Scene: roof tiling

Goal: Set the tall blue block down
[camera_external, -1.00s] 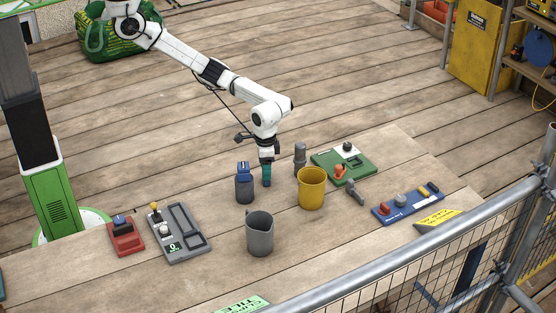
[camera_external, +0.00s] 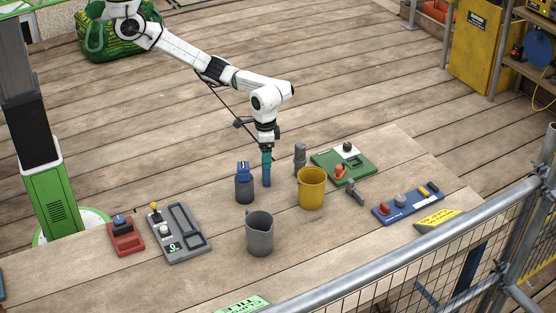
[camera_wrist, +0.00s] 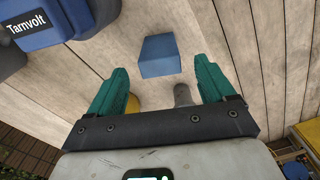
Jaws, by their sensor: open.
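The tall blue block (camera_external: 267,178) stands upright on the wooden table, between the dark canister and the yellow mug. My gripper (camera_external: 267,156) is directly above it, with teal fingers pointing down around or just over its top. In the wrist view the block (camera_wrist: 160,56) shows its blue top between the two spread teal fingers (camera_wrist: 160,66). There is a clear gap on each side, so my gripper is open and not holding it. In the external view the fingers overlap the block's upper end.
A dark canister with a blue top (camera_external: 244,186) stands close left, a yellow mug (camera_external: 311,190) close right. A grey cylinder (camera_external: 300,157) is behind right and a grey jug (camera_external: 259,236) in front. Control panels lie left (camera_external: 184,240) and right (camera_external: 408,204).

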